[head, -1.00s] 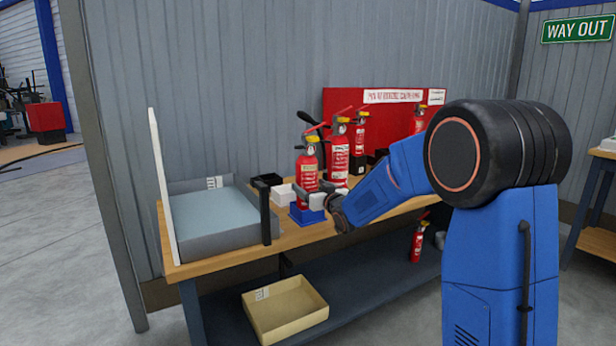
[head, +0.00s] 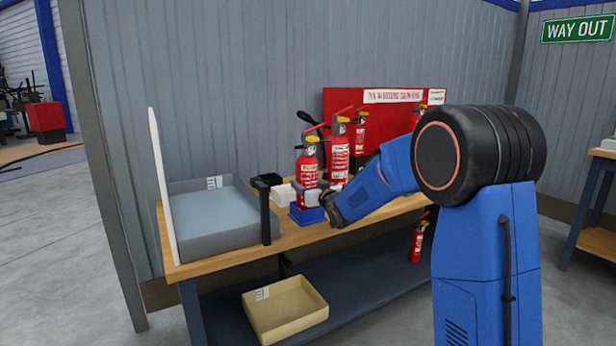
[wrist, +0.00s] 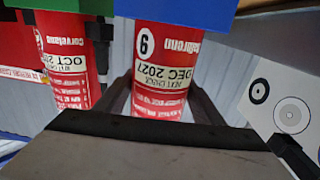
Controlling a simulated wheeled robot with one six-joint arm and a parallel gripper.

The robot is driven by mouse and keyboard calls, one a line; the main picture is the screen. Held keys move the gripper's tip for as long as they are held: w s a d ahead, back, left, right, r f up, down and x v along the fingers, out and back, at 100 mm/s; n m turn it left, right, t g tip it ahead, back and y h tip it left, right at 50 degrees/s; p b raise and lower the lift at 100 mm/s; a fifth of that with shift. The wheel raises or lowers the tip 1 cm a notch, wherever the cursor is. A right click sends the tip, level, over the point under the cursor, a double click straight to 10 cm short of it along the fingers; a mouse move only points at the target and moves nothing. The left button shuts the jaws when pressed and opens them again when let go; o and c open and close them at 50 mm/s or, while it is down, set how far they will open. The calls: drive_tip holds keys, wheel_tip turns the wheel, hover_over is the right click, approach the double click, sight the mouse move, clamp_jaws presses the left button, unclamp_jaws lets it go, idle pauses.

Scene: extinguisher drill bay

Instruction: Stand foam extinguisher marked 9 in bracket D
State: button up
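The red extinguisher marked 9 (wrist: 160,65) fills the middle of the wrist view, upside down there, with a "DEC 2027" label. In the head view this extinguisher (head: 307,170) stands upright in a blue holder (head: 305,215) on the bench. The holder also shows in the wrist view (wrist: 190,14). My gripper (wrist: 160,92) has its dark fingers on either side of the body, low down, with gaps visible beside it; the fingertips are partly hidden. A second red extinguisher (wrist: 62,65), labelled OCT, stands in a green holder (wrist: 60,6) beside it. I cannot read any bracket letter.
A black post (head: 264,215), a grey tray (head: 185,240) and a white upright panel (head: 163,185) are farther left. More extinguishers (head: 339,160) crowd the right. A red sign board (head: 345,105) stands behind.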

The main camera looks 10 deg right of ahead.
sight(307, 165)
drive_tip(key=shift+r, duration=3.4)
